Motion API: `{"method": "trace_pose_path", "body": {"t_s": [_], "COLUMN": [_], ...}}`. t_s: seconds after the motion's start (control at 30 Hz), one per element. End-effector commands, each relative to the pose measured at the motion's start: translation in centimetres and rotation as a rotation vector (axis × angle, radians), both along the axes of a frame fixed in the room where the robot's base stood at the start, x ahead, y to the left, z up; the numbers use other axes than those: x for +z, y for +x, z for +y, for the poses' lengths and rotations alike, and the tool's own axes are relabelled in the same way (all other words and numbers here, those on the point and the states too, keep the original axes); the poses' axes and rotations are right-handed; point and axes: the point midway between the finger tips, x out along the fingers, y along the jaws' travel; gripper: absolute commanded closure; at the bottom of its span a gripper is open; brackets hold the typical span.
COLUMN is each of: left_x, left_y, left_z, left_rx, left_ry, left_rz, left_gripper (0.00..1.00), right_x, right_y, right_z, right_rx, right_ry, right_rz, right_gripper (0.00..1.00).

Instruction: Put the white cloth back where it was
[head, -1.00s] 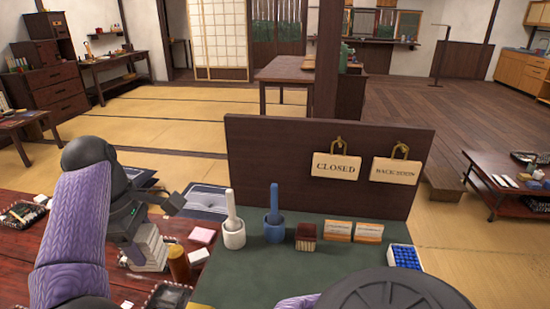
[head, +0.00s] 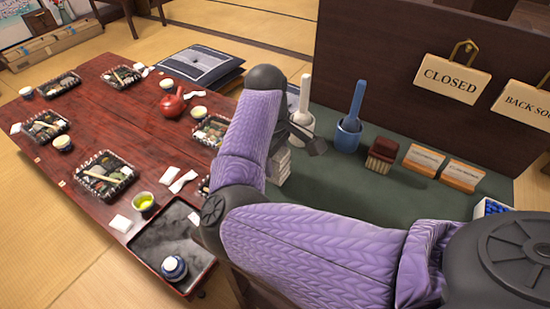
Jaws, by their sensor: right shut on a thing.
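My right arm comes in from the lower right and bends back up, and its gripper (head: 284,166) points down at the right edge of the red-brown low table (head: 142,85), beside the green counter (head: 385,205). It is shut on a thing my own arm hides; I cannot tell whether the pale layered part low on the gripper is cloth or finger. Small white folded cloths lie on the table: one (head: 120,223) near the front edge, and a pair (head: 177,181) by the arm. Which one the task means is not clear. My left gripper is not in view.
A dark tray (head: 155,238) with a small blue-and-white lidded pot (head: 174,268) is at the table's near corner. A green tea cup (head: 144,202), food trays and a red teapot (head: 172,105) stand around.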

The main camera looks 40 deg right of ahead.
Motion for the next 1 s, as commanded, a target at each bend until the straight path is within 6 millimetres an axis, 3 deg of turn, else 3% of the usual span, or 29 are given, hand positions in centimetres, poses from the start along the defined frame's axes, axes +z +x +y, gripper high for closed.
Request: {"method": "trace_pose_path", "body": {"t_s": [0.17,0.2,0.37,0.6,0.7,1.0], "left_x": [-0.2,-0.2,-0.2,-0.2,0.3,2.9], "left_y": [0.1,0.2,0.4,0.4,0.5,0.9], "left_z": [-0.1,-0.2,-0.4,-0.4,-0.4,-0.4], "left_rx": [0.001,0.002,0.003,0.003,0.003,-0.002], "left_ry": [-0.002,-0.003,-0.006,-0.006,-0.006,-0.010], "left_rz": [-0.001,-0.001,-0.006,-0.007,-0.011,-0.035], "left_gripper": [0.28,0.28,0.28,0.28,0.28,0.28], "right_x": [-0.1,-0.2,-0.1,0.0,0.9,9.2], "right_y": [0.0,0.0,0.0,0.0,0.1,0.9], "right_z": [0.0,0.0,0.0,0.0,0.0,0.4], "right_rx": [0.000,0.000,0.000,0.000,0.000,0.001], "right_ry": [0.001,0.001,0.001,0.000,0.000,0.001], "right_rz": [0.000,0.000,0.000,0.000,-0.002,-0.006], "right_gripper": [0.86,0.37,0.04,0.04,0.04,0.04]}}
